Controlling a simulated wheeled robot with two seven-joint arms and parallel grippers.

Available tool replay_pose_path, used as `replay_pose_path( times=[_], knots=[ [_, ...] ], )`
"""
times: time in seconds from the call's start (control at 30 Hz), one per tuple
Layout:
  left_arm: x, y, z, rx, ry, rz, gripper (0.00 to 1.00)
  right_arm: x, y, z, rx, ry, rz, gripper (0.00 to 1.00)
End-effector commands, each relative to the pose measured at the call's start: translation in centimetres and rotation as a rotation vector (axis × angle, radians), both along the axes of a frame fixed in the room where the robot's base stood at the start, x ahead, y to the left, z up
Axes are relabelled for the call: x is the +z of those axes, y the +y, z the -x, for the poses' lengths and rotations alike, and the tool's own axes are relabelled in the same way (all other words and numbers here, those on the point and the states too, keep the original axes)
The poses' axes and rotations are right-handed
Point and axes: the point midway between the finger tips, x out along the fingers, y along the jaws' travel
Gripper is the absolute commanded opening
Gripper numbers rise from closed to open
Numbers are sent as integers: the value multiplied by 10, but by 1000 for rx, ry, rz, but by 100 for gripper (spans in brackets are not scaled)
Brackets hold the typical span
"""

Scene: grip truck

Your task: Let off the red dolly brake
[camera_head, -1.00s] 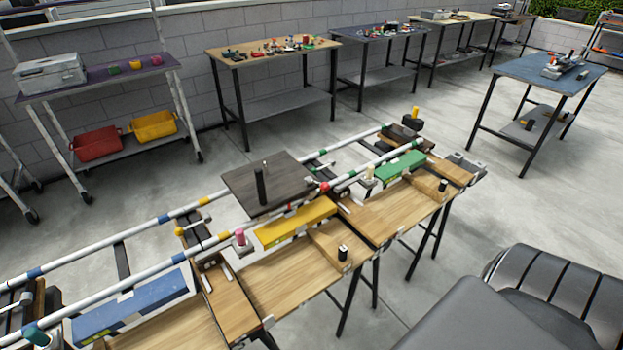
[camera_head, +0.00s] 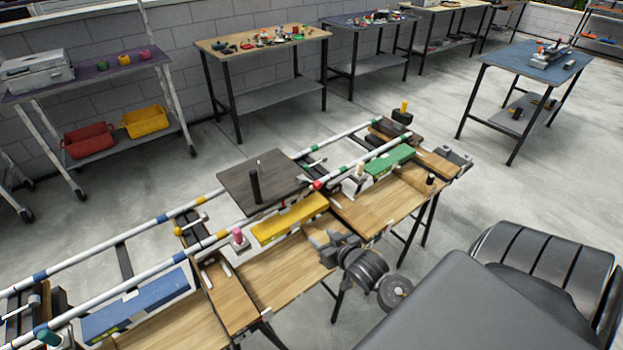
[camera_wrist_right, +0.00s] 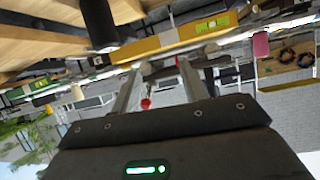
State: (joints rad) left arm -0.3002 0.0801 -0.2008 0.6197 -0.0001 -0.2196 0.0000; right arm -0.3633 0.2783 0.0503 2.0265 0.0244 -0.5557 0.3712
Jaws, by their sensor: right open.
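The dolly is a dark flat platform (camera_head: 262,182) with a black post, sitting on the white rails. A small red knob (camera_head: 317,185) shows at the platform's right side by the near rail; it appears to be the brake. A red knob also shows in the right wrist view (camera_wrist_right: 146,103), seen between the two fingers but beyond them. My right gripper (camera_head: 322,246) is open and empty, over the wooden bench on the near side of the yellow block, apart from the red knob. In the right wrist view its fingers (camera_wrist_right: 162,68) stand apart. My left gripper is not in view.
The yellow block (camera_head: 290,219) lies between my right gripper and the near rail. A pink knob (camera_head: 238,236) stands left of it, and a green block (camera_head: 390,161) lies to the right. A blue block (camera_head: 135,304) lies at lower left.

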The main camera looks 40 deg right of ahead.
Motion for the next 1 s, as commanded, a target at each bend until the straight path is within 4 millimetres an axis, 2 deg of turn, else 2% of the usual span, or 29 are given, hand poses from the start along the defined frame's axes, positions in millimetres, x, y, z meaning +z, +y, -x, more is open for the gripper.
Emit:
replay_pose_path(
  times=[0.2, 0.4, 0.53, 0.77, 1.0],
  knots=[
    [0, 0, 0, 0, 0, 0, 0, 26, -41, -36, -20, -225, -32, 44],
    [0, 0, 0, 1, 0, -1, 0, 50, -69, -55, -15, -396, -64, 44],
    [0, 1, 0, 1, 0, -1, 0, 57, -77, -59, -10, -444, -74, 44],
    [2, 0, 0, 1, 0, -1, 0, 58, -78, -67, -10, -449, -74, 44],
    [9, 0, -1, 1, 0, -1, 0, 60, -82, -109, -10, -450, -73, 44]
  ],
)
